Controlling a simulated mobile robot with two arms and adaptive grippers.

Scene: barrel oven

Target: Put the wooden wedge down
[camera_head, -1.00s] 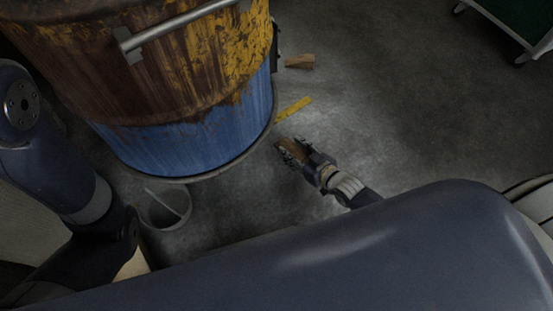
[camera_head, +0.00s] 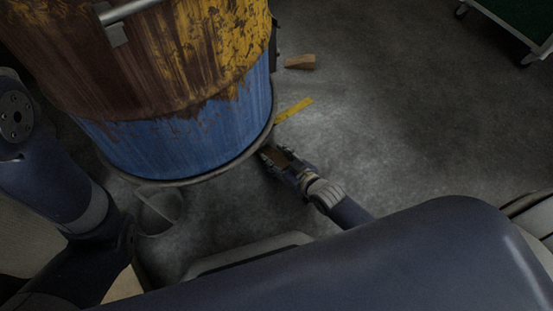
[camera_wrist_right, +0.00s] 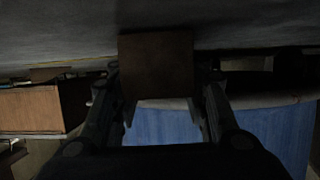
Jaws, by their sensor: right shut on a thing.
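The wooden wedge (camera_head: 281,158) is a small brown block between the fingers of my right gripper (camera_head: 272,157). The gripper is shut on it, low over the floor at the lower right edge of the barrel (camera_head: 190,140). In the right wrist view the wedge (camera_wrist_right: 157,68) shows as a dark brown face between both fingers, with the barrel's blue part (camera_wrist_right: 165,125) behind. I cannot tell whether the wedge touches the floor or the barrel. My left arm is at the left, but its gripper is out of view.
Another wooden wedge (camera_head: 300,62) lies on the floor right of the barrel. A yellow strip (camera_head: 293,110) is on the floor between. A green-topped cart (camera_head: 515,22) is at upper right. The floor at right is clear.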

